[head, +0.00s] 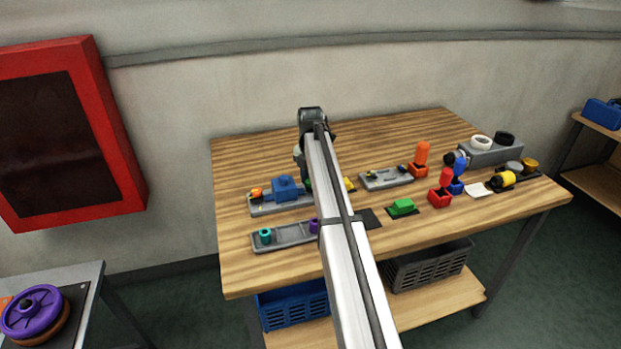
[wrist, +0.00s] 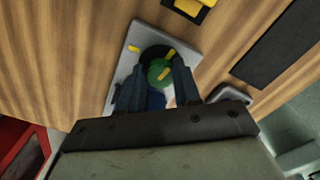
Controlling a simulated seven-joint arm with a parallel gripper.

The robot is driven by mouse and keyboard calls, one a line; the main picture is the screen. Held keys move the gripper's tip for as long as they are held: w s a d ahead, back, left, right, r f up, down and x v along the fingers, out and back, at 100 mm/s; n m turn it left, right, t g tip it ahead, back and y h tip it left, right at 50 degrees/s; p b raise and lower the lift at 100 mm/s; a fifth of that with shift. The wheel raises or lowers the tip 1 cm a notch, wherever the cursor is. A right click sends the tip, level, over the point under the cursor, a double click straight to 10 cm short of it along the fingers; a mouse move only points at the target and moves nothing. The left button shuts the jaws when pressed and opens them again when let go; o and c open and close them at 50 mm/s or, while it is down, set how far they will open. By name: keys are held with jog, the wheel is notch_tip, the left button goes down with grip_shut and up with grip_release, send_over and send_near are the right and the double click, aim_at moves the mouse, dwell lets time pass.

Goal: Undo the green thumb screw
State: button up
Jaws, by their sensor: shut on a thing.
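The green thumb screw (wrist: 158,70) shows in the wrist view between my fingertips, over a black round part. A yellow bar lies beside it on the right. My gripper (wrist: 157,82) is shut on the green thumb screw, with a dark finger on each side. The screw belongs to a light grey plate (wrist: 122,70) with a blue block (wrist: 155,101), partly hidden between the fingers. In the head view the plate (head: 262,210) and blue block (head: 286,187) are at the table's left; a sliver of green shows beside my arm, which hides most of the screw.
A grey plate with teal and purple knobs (head: 285,238) lies in front. To the right are a green block (head: 403,207), red (head: 441,190) and orange (head: 420,158) upright pieces and a yellow part (head: 503,180). The table (head: 240,265) is clear at its front edge.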

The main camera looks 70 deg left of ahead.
jog(key=shift+d+f+n, duration=0.15)
jog(key=shift+n, duration=0.55)
jog(key=o, duration=1.1)
jog(key=shift+c, duration=0.2)
notch_tip(320, 180, up, 14)
dwell(0.5)
